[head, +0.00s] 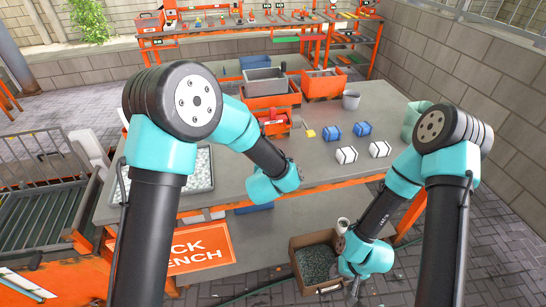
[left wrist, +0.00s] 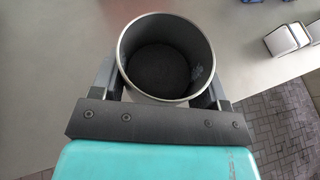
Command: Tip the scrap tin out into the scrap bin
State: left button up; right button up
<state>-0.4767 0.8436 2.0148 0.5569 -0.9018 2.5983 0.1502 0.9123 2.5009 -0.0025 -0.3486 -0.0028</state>
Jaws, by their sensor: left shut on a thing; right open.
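The scrap tin (left wrist: 165,57) is a round grey metal tin, held mouth towards the camera between the fingers of my left gripper (left wrist: 165,80) in the left wrist view. Its inside is dark; I cannot tell what is in it. A brown box (head: 318,263) of grey-green bits stands on the floor before the bench and looks like the scrap bin. My right gripper (head: 352,287) is low at the box's right side, open and empty.
Blue and white blocks (head: 347,155) lie on the grey bench (head: 310,178), right of the left wrist. A tray of pale bits (head: 203,168) is at the left. Orange crates (head: 323,84) and a grey pot (head: 351,100) stand further back.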

pick_arm(q)
jog(key=shift+s+a, duration=0.1)
dwell(0.5)
jog(key=a+n+y, duration=0.1)
jog(key=a, duration=0.2)
jog(key=a+r+n+y, duration=0.1)
jog(key=a, duration=0.3)
jog(key=s+a+y, duration=0.1)
jog(key=a, duration=0.3)
jog(key=shift+r+n, duration=0.3)
jog(key=shift+n, duration=0.1)
jog(key=s+a+r+n+y, duration=0.1)
jog(key=s+a+n+y, duration=0.1)
jog(key=a, duration=0.7)
jog(key=shift+s+a+y, duration=0.4)
jog(key=shift+s+y, duration=0.1)
jog(key=shift+s, duration=0.05)
jog(key=shift+d, duration=0.15)
